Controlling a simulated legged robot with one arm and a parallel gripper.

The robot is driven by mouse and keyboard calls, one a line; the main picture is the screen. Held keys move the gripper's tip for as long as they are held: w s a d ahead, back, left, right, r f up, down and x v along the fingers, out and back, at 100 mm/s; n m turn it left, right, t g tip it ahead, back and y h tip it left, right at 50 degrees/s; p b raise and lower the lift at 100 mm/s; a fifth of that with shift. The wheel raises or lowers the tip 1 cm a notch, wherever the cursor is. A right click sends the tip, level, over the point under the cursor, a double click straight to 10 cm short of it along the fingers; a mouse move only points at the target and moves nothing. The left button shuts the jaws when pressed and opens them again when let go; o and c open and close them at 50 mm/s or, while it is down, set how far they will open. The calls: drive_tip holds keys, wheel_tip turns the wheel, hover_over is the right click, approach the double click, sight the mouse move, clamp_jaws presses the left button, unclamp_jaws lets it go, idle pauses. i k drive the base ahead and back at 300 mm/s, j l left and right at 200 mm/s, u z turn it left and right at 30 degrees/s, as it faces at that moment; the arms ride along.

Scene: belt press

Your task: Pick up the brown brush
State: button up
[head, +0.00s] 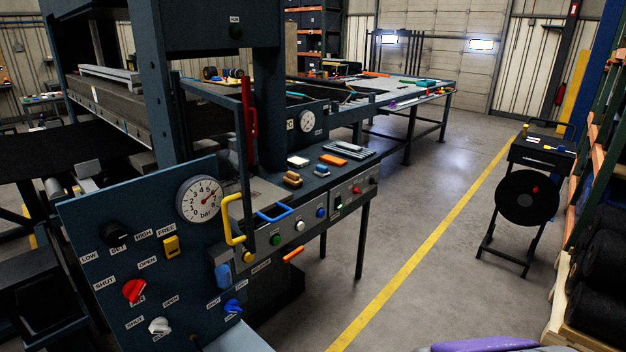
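A small brown block-shaped thing, apparently the brown brush (292,180), lies on the dark shelf of the press console, right of the tall upright post. It is too small to make out bristles. A white-topped block (298,161) lies just behind it, and an orange flat piece (333,160) lies to its right. A small blue item (322,171) is also to its right.
The console front carries buttons, a yellow handle (233,220) and a blue handle (274,214). The gauge panel (130,230) stands at the near left. Open floor (410,230) with a yellow line lies right of the console. A black reel stand (527,195) is farther right.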

sight(292, 179)
drive_tip(key=i+l+z, duration=0.1)
drive_tip(key=i+l, duration=1.15)
drive_tip(key=l, duration=0.15)
